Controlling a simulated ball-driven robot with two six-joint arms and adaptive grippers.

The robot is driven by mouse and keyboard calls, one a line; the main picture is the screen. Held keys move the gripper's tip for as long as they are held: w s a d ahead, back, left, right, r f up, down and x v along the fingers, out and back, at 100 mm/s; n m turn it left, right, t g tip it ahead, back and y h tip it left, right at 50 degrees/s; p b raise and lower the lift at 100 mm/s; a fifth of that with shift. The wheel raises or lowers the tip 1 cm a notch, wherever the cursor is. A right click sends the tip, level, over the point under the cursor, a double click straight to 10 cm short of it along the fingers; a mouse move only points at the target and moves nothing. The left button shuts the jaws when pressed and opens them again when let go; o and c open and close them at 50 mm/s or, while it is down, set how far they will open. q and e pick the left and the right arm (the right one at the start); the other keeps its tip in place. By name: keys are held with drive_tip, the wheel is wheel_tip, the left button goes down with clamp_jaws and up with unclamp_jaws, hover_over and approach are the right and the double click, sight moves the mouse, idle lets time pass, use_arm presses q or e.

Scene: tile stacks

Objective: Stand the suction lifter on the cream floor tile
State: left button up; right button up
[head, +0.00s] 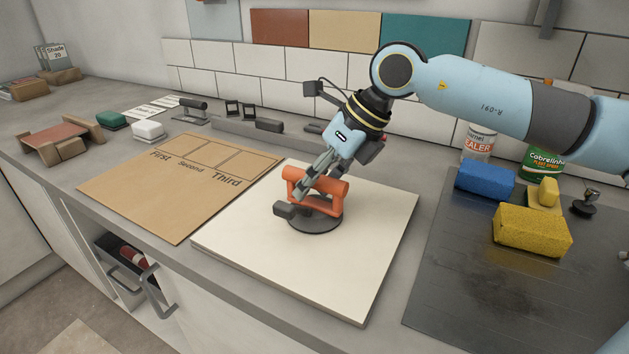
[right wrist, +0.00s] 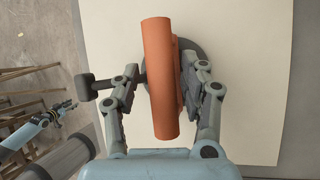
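The suction lifter has an orange handle (head: 318,187) and a dark round base (head: 314,222). It stands upright on the cream floor tile (head: 375,215), near the tile's middle. The tile lies flat on the worktop. My right gripper (head: 308,182) reaches down over the handle. In the right wrist view its fingers (right wrist: 163,80) are spread on either side of the orange handle, with narrow gaps showing. The lifter's dark side lever (right wrist: 92,88) points left there. My left gripper (right wrist: 66,106) shows small at the left of the right wrist view; its opening is unclear.
A brown board (head: 130,200) marked First, Second and Third lies left of the tile. A dark mat (head: 455,265) to the right holds a blue sponge (head: 484,180) and yellow sponges (head: 532,232). Bottles stand behind.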

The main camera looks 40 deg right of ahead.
drive_tip(key=shift+r, duration=0.1)
drive_tip(key=shift+s+d+r, duration=0.25)
drive_tip(key=shift+r, duration=0.25)
drive_tip(key=p+v, duration=0.3)
drive_tip(key=v, duration=0.3)
drive_tip(key=shift+r+p, duration=0.2)
drive_tip(key=shift+p, duration=0.2)
drive_tip(key=p+v, duration=0.4)
drive_tip(key=p, duration=0.2)
drive_tip(key=shift+s+r+p, duration=0.15)
drive_tip(key=shift+r+p, duration=0.1)
drive_tip(key=shift+p, duration=0.15)
drive_tip(key=shift+f, duration=0.1)
